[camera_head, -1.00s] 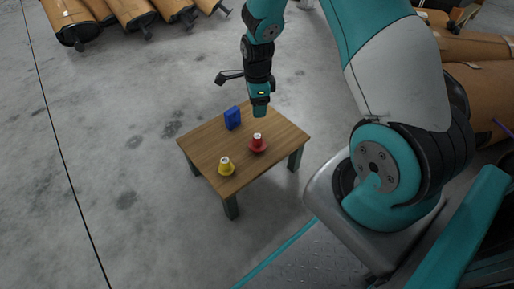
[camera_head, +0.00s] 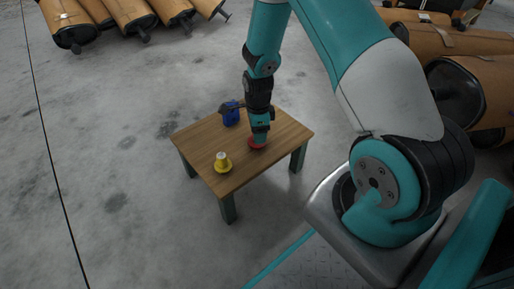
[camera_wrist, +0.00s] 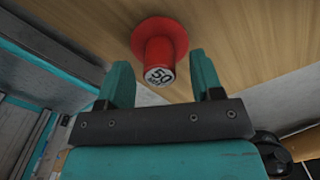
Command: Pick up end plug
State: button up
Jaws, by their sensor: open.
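A red end plug (camera_head: 257,143) with a wide round flange stands on the small wooden table (camera_head: 205,152). In the wrist view the red plug (camera_wrist: 160,50) shows its narrower end, marked "50", facing the camera. My gripper (camera_head: 259,137) is low over the red plug and hides most of it in the head view. In the wrist view my gripper (camera_wrist: 162,80) is open, with one teal finger on each side of the plug's narrow end. I cannot tell whether either finger touches it. A yellow end plug (camera_head: 223,163) stands near the table's front left.
A blue object (camera_head: 231,116) stands at the back of the table, partly behind my wrist. Brown mufflers (camera_head: 130,15) lie on the floor at the back left, and more mufflers (camera_head: 465,85) at the right. The floor left of the table is clear.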

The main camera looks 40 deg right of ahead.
notch_tip(320, 180, down, 2)
jog(key=shift+f, duration=0.1)
jog(key=c, duration=1)
jog(key=shift+r, duration=0.2)
notch_tip(320, 180, up, 20)
jog(key=p, duration=1)
